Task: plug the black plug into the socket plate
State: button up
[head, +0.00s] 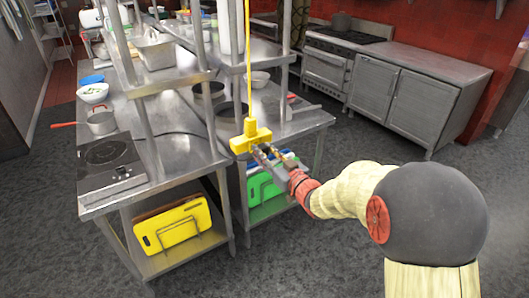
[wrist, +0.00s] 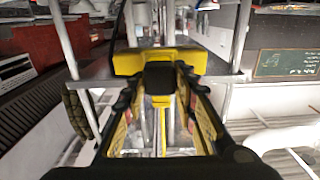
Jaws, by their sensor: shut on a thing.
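A yellow socket block (head: 250,139) hangs on a yellow cord beside the steel table's front corner. In the wrist view the yellow block (wrist: 128,63) lies straight ahead, just beyond my fingertips. My gripper (head: 264,153) reaches to the block's near side from the right. In the wrist view my gripper (wrist: 158,84) is shut on the black plug (wrist: 159,76), held between its fingertips. The plug appears right in front of the block. I cannot tell whether it touches the block or is in it. The plate's openings are hidden.
The steel table (head: 185,155) with shelf posts stands behind and left of the block. It carries a black hob (head: 108,153) and a pot (head: 101,122). A yellow board (head: 172,228) and a green board (head: 267,189) stand in racks below. The right floor is clear.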

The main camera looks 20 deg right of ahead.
jog(key=shift+b+x, duration=0.4)
jog(key=shift+x, duration=0.75)
dwell(0.9)
jog(key=shift+s+d, duration=0.1)
jog(key=shift+s, duration=0.05)
jog(key=shift+s+d, duration=0.15)
jog(key=shift+s, duration=0.3)
jog(key=shift+s+d, duration=0.1)
jog(key=shift+s, duration=0.4)
jog(key=shift+r, duration=0.15)
